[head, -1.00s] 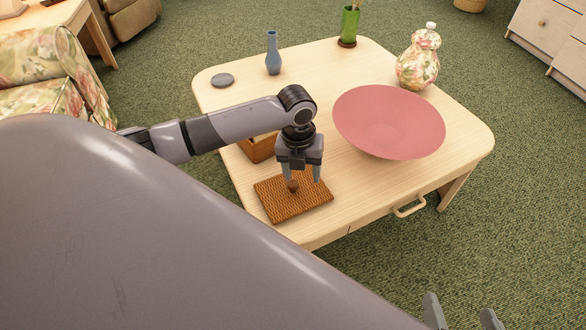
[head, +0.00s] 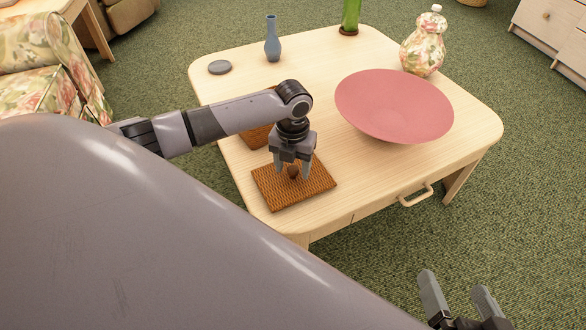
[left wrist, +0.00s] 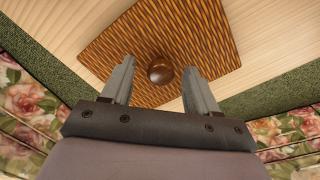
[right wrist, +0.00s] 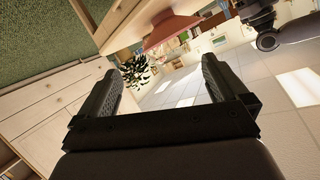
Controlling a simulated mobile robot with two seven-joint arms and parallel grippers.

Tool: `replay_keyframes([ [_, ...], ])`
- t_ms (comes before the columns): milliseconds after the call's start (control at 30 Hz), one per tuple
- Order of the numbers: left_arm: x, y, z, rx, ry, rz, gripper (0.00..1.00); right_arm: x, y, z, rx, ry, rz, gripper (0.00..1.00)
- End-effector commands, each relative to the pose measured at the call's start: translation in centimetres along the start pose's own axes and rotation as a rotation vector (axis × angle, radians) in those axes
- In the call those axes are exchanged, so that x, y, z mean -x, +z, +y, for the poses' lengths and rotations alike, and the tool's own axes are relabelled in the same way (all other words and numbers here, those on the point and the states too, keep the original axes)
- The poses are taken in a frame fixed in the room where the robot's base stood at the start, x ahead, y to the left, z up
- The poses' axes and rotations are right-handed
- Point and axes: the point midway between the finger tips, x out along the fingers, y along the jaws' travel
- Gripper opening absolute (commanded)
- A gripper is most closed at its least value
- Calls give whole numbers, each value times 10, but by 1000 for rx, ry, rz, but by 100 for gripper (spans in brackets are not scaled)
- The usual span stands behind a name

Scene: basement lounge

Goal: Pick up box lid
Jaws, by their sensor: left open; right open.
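The box lid (head: 312,188) is a woven brown square with a dark round knob (head: 293,171), lying flat near the front left corner of the table. My left gripper (head: 291,173) points down over it, open, its fingers on either side of the knob. In the left wrist view the lid (left wrist: 120,52) fills the upper middle, with the knob (left wrist: 160,69) between and just beyond the fingertips (left wrist: 158,75). I see no contact with the knob. My right gripper (head: 458,288) is open and empty, low in front of the table.
A woven box (head: 257,137) stands behind the lid, partly hidden by my left arm. A wide pink bowl (head: 395,105) is to the right. A floral jar (head: 424,45), blue vase (head: 272,42), green vase (head: 351,15) and grey disc (head: 220,67) stand farther back. The table's front right (head: 375,185) is clear.

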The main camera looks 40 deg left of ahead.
Motion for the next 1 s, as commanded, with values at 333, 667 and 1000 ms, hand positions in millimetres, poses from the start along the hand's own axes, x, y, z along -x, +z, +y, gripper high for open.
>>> replay_keyframes([
  [333, 1, 0, 0, 0, 0, 0, 0, 0, 0, 0, 1, 0, 0, 100],
  [667, 11, 0, 0, 0, -1, -2, 0, 2, -5, -1, 5, 4, -1, 100],
  [1000, 98, 1, 0, 0, -3, -5, 0, 21, -9, 14, 90, 111, -59, 100],
])
